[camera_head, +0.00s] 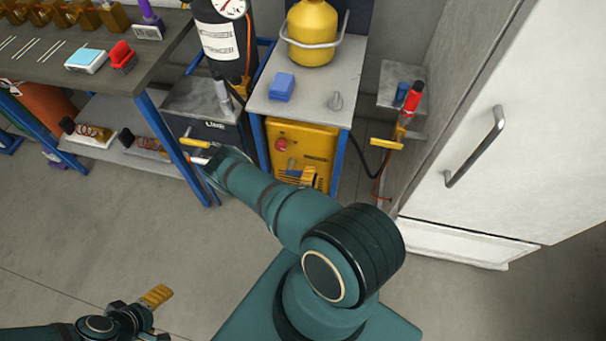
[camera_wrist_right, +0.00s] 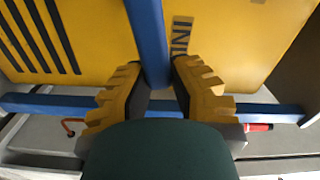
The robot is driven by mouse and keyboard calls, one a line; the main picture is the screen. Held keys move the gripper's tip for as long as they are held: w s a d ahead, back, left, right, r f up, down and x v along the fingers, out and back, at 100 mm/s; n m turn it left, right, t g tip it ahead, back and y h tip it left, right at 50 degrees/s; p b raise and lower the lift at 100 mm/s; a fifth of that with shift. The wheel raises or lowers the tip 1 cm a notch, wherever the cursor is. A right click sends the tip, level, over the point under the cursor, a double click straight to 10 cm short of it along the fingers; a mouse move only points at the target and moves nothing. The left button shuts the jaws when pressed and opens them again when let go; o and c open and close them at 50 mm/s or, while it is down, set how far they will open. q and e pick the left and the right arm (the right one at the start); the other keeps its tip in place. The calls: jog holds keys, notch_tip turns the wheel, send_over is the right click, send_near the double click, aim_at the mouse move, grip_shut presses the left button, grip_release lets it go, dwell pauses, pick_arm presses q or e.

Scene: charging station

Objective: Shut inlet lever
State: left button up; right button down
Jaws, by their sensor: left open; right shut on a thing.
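No label marks the inlet lever. One yellow lever (camera_head: 386,144) is on the wall fitting below a red handle, at the right in the head view. Another yellow bar handle (camera_head: 194,143) is by the dark box at the left. My right gripper (camera_wrist_right: 160,85) has its ribbed yellow fingers closed on either side of a blue post (camera_wrist_right: 150,40) in front of a yellow panel (camera_wrist_right: 90,30). In the head view, its fingers (camera_head: 307,176) show beside the yellow machine (camera_head: 300,140), partly behind my arm. My left gripper (camera_head: 148,303) is open and empty at lower left, over bare floor.
A bench (camera_head: 344,75) with a yellow canister (camera_head: 313,30) and a blue block (camera_head: 281,87) stands above the yellow machine. A white cabinet (camera_head: 530,120) with a metal handle is at right. A workbench (camera_head: 150,60) is at left. The floor at lower left is clear.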

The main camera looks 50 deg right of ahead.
jog(key=shift+d+f+m, duration=0.15)
jog(key=shift+f+m, duration=0.75)
jog(key=shift+m, duration=0.4)
jog(key=c, duration=0.8)
grip_release()
jog(key=shift+f, duration=0.1)
notch_tip(320, 180, up, 10)
jog(key=shift+r, duration=0.1)
jog(key=shift+c, duration=0.2)
